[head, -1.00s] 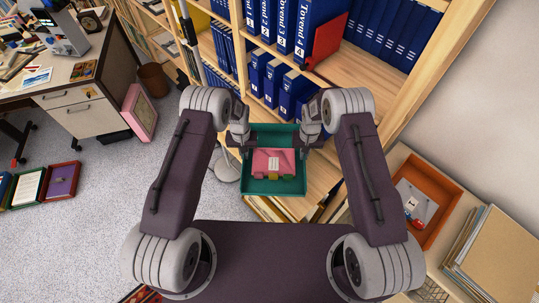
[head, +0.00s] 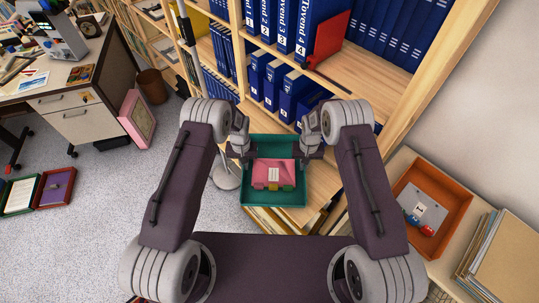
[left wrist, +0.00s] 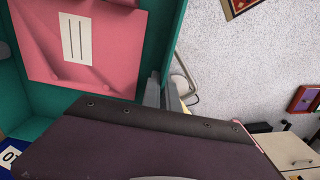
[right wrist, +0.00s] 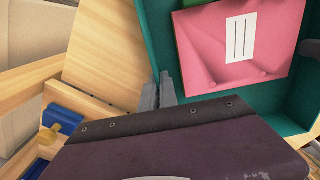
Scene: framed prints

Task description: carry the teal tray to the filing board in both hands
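The teal tray (head: 273,198) is held level between my two grippers, in front of the wooden shelf. A pink folded item (head: 273,172) with a white label lies in it, with bits of green and yellow below it. My left gripper (head: 241,150) is shut on the tray's left wall, and its grey fingers show in the left wrist view (left wrist: 152,90). My right gripper (head: 306,150) is shut on the right wall, also seen in the right wrist view (right wrist: 159,92). No filing board can be made out for certain.
The bookshelf (head: 400,95) with blue binders (head: 262,75) stands ahead. An orange tray (head: 455,212) and a stack of folders (head: 500,255) are at right. A desk (head: 90,95), a bin (head: 152,85) and a leaning pink frame (head: 137,118) are at left. Carpet (head: 110,210) is open at left.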

